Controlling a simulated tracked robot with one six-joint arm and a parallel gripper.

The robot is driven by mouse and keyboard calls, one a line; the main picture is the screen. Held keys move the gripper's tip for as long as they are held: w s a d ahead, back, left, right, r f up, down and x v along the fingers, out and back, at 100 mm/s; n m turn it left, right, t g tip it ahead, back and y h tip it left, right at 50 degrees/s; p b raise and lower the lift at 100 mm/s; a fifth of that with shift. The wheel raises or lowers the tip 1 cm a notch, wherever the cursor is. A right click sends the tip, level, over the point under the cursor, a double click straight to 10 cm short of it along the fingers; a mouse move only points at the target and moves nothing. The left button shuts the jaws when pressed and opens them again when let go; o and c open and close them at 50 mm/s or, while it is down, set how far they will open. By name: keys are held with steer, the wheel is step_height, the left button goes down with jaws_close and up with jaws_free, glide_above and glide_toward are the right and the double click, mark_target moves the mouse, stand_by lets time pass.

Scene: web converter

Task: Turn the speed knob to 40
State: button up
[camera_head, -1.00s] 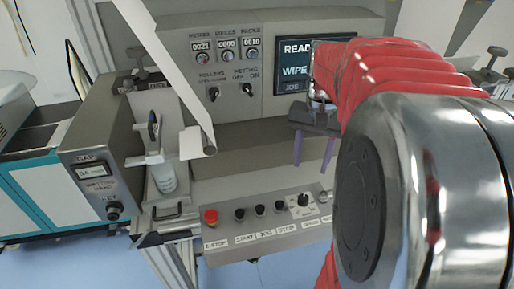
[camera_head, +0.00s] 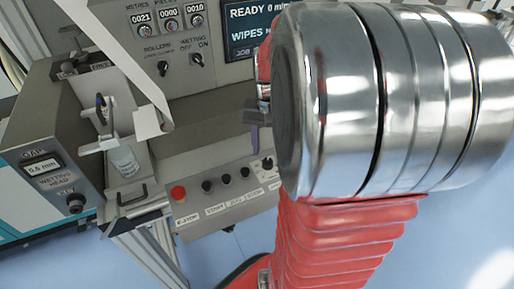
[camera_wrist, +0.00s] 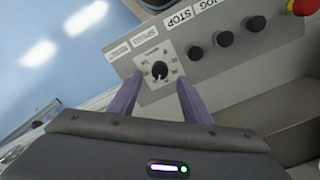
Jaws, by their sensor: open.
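The speed knob (camera_wrist: 160,70) is a small black knob on a white square dial plate (camera_wrist: 150,89) with marks around it. In the wrist view it shows between the tips of my gripper (camera_wrist: 159,82), whose two purple fingers are apart and empty. I cannot tell how far the tips are from the panel or which mark the knob points to. In the head view the knob (camera_head: 267,163) sits at the right of the visible front control panel (camera_head: 215,221). My gripper (camera_head: 254,138) is just above and left of it there, partly hidden by my arm.
A red stop button (camera_head: 178,193) and several black push buttons (camera_head: 207,186) stand in a row left of the knob. The wetting head box (camera_head: 62,165) is at the left.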

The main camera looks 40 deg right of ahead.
mark_target(268, 161)
steer(key=shift+f, duration=2.3)
steer(key=shift+c, duration=0.5)
steer(key=c, duration=0.9)
